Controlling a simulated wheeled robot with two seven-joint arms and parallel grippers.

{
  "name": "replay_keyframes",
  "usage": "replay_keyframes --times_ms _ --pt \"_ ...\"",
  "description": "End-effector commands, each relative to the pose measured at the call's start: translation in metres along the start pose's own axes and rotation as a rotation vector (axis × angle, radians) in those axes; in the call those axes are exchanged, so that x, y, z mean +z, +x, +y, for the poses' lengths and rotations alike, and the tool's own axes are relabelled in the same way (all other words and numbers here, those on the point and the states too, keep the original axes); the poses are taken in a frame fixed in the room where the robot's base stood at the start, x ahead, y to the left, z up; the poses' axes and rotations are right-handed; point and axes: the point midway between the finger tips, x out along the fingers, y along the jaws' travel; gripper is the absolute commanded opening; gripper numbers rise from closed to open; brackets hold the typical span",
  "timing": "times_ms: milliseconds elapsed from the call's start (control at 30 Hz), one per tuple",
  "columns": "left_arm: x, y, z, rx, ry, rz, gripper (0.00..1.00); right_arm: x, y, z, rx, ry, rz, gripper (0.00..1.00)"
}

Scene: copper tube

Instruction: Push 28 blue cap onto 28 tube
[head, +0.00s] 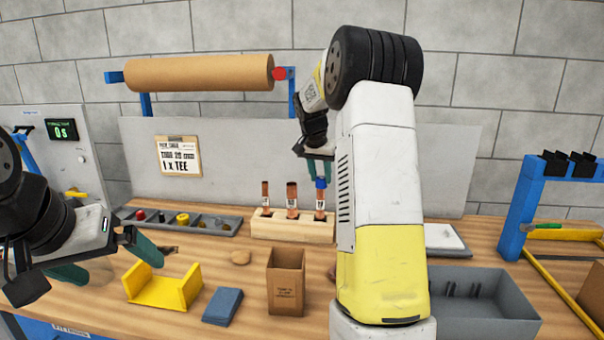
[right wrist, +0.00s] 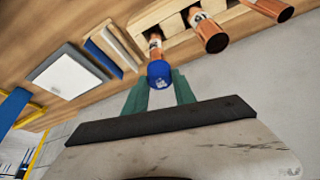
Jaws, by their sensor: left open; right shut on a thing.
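Three copper tubes stand upright in a wooden block (head: 290,228). The blue cap (head: 321,183) is at the top of the rightmost tube (head: 320,203); it also shows in the right wrist view (right wrist: 160,74), lined up with that tube's end. Whether it is seated on the tube I cannot tell. My right gripper (head: 320,172) is shut on the blue cap, from above. The middle tube (head: 292,200) and left tube (head: 265,195) have no cap. My left gripper (head: 105,262) is open and empty over the table's left side.
A grey tray (head: 225,226) with small fittings lies left of the block. A yellow bracket (head: 165,288), blue block (head: 222,305) and cardboard box (head: 286,282) stand in front. A grey bin (head: 490,312) and blue frame (head: 525,205) are at right.

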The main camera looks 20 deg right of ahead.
Motion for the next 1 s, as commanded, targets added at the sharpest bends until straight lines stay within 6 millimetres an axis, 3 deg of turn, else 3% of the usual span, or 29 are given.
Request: replay_keyframes --times_ms 800,833,933,1000 --pt "0.0 0.0 0.0 0.0 0.0 0.0 1.0 0.008 0.019 0.0 0.0 -0.001 -0.001 0.0" --pt "0.0 0.0 0.0 0.0 0.0 0.0 1.0 0.008 0.019 0.0 0.0 0.0 0.0 0.36" --pt "0.0 0.0 0.0 0.0 0.0 0.0 1.0 0.008 0.019 0.0 0.0 0.0 0.0 0.55" --pt "0.0 0.0 0.0 0.0 0.0 0.0 1.0 0.008 0.018 0.0 0.0 0.0 0.0 0.57"
